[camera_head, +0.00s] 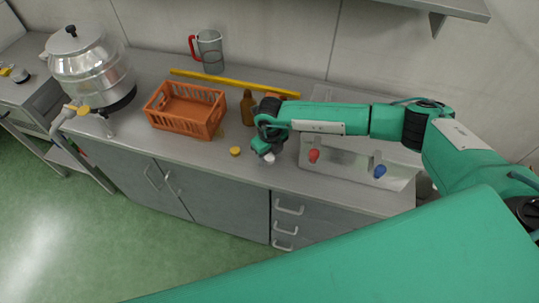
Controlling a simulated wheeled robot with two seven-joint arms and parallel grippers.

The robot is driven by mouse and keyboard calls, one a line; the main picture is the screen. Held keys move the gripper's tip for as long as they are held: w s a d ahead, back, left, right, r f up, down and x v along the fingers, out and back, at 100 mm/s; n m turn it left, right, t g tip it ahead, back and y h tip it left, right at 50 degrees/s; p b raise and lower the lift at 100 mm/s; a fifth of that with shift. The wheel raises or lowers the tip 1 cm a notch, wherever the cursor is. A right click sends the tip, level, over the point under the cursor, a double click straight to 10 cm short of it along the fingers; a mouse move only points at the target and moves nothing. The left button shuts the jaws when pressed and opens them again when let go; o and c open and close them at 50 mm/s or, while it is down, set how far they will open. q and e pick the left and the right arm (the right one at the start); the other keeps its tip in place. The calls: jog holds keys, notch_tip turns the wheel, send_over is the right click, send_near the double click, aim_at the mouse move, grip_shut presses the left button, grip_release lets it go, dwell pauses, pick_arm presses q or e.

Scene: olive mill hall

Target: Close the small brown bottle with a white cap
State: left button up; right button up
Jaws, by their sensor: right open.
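The small brown bottle (248,108) stands upright on the grey counter, just left of my right gripper. Its narrow neck points up, and I see no white cap on it. A small white cap (269,157) shows at the counter's front part, right below my right gripper (266,150). The right gripper points down, and its jaws are open. I cannot tell whether the cap lies between the fingertips or just beside them, as the hand partly covers that spot. My left gripper is not in view.
A yellow cap (235,151) lies near the counter's front edge. An orange basket (186,110) stands left of the bottle. A yellow bar (235,83) and a jug with a red handle (211,52) are behind. A sink with red (313,156) and blue knobs lies right.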

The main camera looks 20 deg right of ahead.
aim_at(270, 158)
jog(key=shift+f, duration=0.15)
jog(key=c, duration=1)
jog(key=shift+r+b, duration=3.1)
jog(key=shift+r, duration=6.95)
